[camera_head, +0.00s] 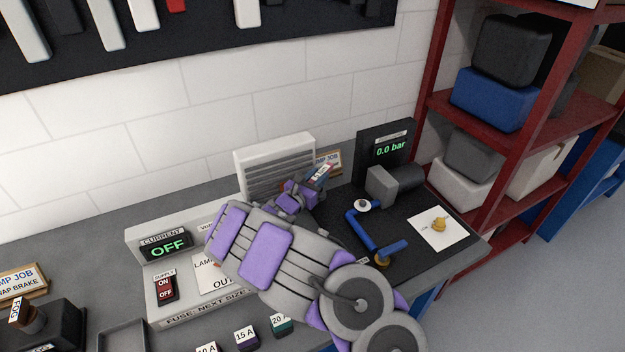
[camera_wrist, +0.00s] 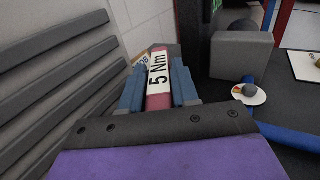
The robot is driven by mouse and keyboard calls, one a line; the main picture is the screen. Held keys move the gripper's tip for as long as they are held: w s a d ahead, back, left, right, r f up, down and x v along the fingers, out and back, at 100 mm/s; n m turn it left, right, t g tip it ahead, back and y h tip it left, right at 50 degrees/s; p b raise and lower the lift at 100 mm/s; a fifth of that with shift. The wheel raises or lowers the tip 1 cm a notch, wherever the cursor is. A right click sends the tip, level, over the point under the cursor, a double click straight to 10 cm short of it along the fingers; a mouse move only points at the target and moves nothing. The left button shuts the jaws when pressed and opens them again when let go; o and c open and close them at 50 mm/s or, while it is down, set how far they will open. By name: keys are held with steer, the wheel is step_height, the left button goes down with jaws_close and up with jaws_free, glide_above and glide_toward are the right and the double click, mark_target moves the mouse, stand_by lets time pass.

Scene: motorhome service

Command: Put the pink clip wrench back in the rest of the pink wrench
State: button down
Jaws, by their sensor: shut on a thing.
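My gripper (camera_wrist: 158,92) is shut on the pink clip wrench (camera_wrist: 158,98), which carries a white "5 Nm" label. In the head view my gripper (camera_head: 305,186) is over the back of the bench, in front of the grey louvred panel, with the wrench (camera_head: 318,177) pointing up and right. The fingers hide part of the wrench's sides. I cannot make out the rest of the pink wrench in either view.
A pump rig with a "0.0 bar" display (camera_head: 391,148) and blue pipe (camera_head: 361,232) stands to the right. The louvred panel (camera_head: 275,163) is close by on the left. A "JOB" sign (camera_head: 330,160) stands behind. A red shelf (camera_head: 520,140) is farther right.

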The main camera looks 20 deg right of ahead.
steer(key=shift+d, duration=0.25)
steer(key=shift+a, duration=0.4)
steer(key=shift+d+f+b, duration=0.25)
steer(key=shift+f+b, duration=0.1)
steer(key=shift+f, duration=0.3)
steer(key=shift+a+r, duration=0.1)
steer(key=shift+r, duration=0.35)
steer(key=shift+a, duration=0.4)
stand_by(0.8)
steer(key=shift+f+b, duration=0.3)
steer(key=shift+f, duration=0.7)
steer(key=c, duration=0.8)
jaws_free()
steer(key=shift+a, duration=0.1)
